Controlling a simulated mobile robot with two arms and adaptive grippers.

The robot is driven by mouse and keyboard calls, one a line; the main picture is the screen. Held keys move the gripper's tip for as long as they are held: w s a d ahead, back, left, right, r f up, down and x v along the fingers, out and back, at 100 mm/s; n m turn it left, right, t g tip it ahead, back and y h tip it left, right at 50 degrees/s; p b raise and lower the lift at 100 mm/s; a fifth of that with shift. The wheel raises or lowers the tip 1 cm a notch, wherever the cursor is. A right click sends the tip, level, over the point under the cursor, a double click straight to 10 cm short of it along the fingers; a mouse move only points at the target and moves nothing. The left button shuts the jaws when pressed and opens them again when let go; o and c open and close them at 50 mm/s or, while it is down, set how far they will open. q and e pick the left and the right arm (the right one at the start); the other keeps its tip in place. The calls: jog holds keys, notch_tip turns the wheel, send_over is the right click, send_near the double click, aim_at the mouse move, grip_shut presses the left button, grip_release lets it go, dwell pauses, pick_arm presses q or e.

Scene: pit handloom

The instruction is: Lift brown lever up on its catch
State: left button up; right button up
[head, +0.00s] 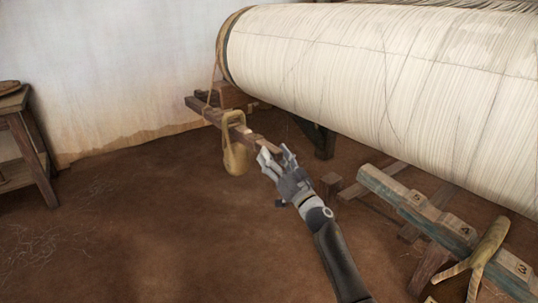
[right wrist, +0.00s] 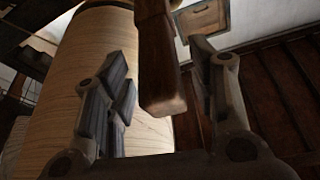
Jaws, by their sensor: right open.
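The brown lever (head: 262,143) is a wooden bar that slants from the far left down toward my right gripper. Its end (right wrist: 163,95) is between the two fingers in the right wrist view. My right gripper (head: 272,159) is open around the lever's near end. Whether either finger touches the wood I cannot tell. A tan bag-like weight (head: 235,155) hangs from the lever by a loop. A rope runs from the warp roll's left end down to the lever. I cannot make out the catch for certain. My left gripper is out of view.
The big roll of pale warp threads (head: 370,70) fills the upper right. A blue-grey rail (head: 400,200) with numbered blocks and a forked stick (head: 486,250) stands at lower right. A wooden stool (head: 30,145) is at far left. Bare brown floor lies left of my arm.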

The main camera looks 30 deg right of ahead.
aim_at(262, 140)
jog(key=shift+b+x, duration=0.3)
jog(key=shift+x, duration=1.25)
jog(key=shift+c, duration=0.4)
grip_shut()
